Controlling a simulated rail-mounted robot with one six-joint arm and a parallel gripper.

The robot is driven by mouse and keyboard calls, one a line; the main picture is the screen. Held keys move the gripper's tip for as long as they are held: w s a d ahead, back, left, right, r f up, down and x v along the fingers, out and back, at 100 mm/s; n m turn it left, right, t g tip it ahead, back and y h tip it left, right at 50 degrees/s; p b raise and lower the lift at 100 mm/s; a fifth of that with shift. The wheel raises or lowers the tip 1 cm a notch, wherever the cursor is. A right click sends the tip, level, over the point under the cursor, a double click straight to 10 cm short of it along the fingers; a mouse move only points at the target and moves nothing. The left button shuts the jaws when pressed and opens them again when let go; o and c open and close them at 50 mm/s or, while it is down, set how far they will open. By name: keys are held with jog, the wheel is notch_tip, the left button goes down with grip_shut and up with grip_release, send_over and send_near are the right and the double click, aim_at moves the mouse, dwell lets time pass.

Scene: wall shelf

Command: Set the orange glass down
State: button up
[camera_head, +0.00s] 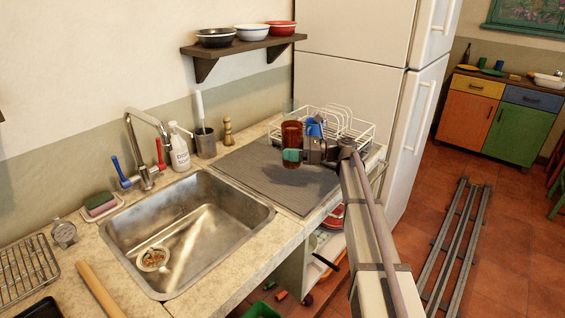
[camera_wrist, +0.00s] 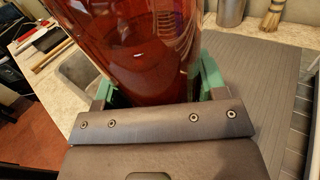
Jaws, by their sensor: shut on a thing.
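The orange glass (camera_head: 292,136) is a clear amber-brown tumbler, held upright. My gripper (camera_head: 293,155) is shut on its lower part with green-tipped fingers. In the head view the glass appears over the back part of the grey drying mat (camera_head: 262,172), in front of the white dish rack. In the wrist view the glass (camera_wrist: 148,45) fills the upper middle between my fingers (camera_wrist: 155,90). Its base is hidden there, and I cannot tell whether it touches the mat.
The white dish rack (camera_head: 355,128) with a blue cup (camera_head: 314,127) stands just behind the glass. The sink (camera_head: 185,232) is to the left. A wall shelf (camera_head: 240,46) with bowls hangs above. The front of the mat is clear.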

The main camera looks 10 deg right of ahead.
notch_tip(320, 180, down, 8)
jog(key=b, duration=0.7)
jog(key=shift+a+f, duration=0.1)
jog(key=shift+f, duration=0.15)
jog(key=shift+r, duration=0.25)
jog(key=shift+f, duration=0.25)
jog(key=o, duration=1.3)
jog(key=shift+r, duration=0.1)
jog(key=shift+o, duration=0.2)
jog(key=shift+r+p, duration=0.3)
jog(key=v, duration=1.2)
jog(key=shift+s+f, duration=0.1)
